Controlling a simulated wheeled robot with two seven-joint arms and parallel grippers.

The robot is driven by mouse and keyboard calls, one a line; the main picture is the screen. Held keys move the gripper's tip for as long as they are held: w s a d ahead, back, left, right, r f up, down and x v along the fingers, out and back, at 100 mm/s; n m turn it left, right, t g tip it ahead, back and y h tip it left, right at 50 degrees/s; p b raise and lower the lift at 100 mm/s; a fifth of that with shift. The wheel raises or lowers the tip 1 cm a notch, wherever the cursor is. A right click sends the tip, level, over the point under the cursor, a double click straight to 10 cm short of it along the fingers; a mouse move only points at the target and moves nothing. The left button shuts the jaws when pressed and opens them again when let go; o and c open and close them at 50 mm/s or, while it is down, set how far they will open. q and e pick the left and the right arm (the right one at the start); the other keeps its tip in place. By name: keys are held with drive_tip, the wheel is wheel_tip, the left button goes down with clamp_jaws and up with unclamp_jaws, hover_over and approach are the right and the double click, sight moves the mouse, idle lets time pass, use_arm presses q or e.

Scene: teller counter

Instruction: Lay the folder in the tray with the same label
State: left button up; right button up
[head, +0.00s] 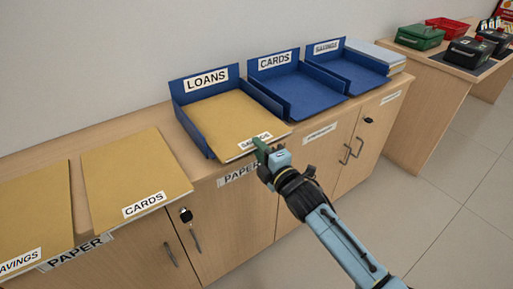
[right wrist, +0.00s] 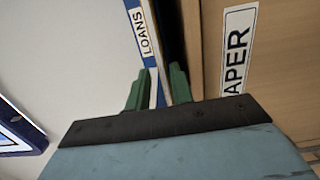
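A tan folder (head: 228,116) lies in the blue tray marked LOANS (head: 173,97) and juts past its front. The blue trays marked CARDS (head: 273,62) and SAVINGS (head: 326,47) stand to the right. My left gripper is out of view.
A tan CARDS folder (head: 133,172) and a folder labelled AVINGS, cut off by the frame (head: 30,215), lie on the counter at left. A stack of pale papers (head: 377,55) is at the right end. Green and red boxes (head: 420,37) sit on a farther table.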

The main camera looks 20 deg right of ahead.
drive_tip(key=shift+w+a, duration=0.1)
drive_tip(key=shift+w, duration=0.25)
drive_tip(key=shift+c, duration=0.5)
clamp_jaws()
drive_tip(key=shift+r, duration=0.15)
